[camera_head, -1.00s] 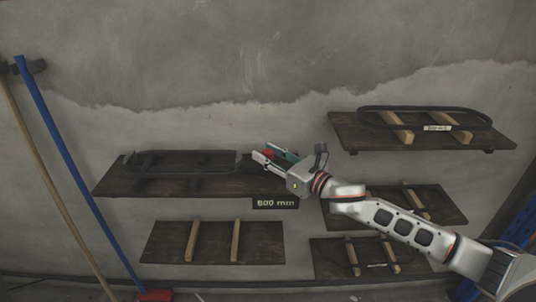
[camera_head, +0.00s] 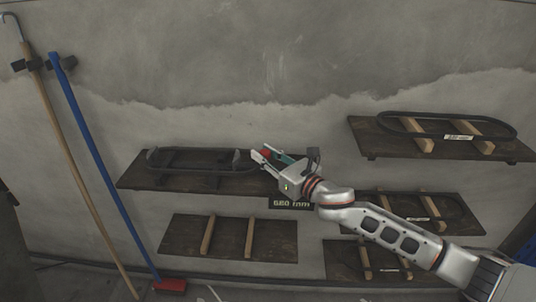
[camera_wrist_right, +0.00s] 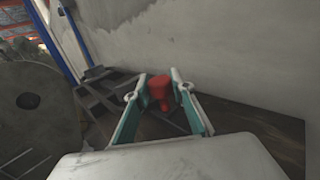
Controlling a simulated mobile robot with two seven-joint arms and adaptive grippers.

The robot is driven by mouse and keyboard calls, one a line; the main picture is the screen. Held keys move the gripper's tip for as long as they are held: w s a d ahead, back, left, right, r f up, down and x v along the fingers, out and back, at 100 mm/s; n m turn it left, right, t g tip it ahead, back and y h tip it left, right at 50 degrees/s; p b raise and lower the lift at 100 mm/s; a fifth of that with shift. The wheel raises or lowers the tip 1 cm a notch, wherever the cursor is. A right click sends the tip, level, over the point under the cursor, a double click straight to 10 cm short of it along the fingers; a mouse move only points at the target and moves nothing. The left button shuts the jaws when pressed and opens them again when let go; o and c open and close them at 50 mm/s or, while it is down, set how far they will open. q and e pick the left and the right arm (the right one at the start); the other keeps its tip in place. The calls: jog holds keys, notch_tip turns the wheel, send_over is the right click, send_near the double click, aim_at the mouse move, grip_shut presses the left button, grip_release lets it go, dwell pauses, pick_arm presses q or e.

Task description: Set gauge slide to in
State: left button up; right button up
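The gauge slide's red knob (camera_head: 266,154) is at the right end of the black rail frame (camera_head: 208,170) on the upper left board. My right gripper (camera_head: 268,157) is at that knob. In the right wrist view, the red knob (camera_wrist_right: 160,90) stands between the teal fingers of my right gripper (camera_wrist_right: 162,88), which close around its sides. A dark label (camera_head: 290,203) below the board is partly covered by my wrist; it seems to read 680 mm, but the digits are blurred. The slide's body is largely hidden. My left gripper is not in view.
Several other dark boards hang on the wall, one at upper right (camera_head: 480,149) with a black loop, one at lower left (camera_head: 231,253). A wooden pole (camera_head: 75,165) and a blue-handled broom (camera_head: 105,180) lean at the left. The wall above is bare.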

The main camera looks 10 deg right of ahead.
jog(key=shift+o, duration=1.3)
jog(key=shift+a, duration=0.3)
jog(key=shift+d, duration=0.2)
jog(key=shift+s+d+f, duration=0.1)
jog(key=shift+s+d, duration=0.05)
jog(key=shift+s, duration=0.15)
jog(key=v, duration=1.1)
jog(key=shift+s, duration=0.15)
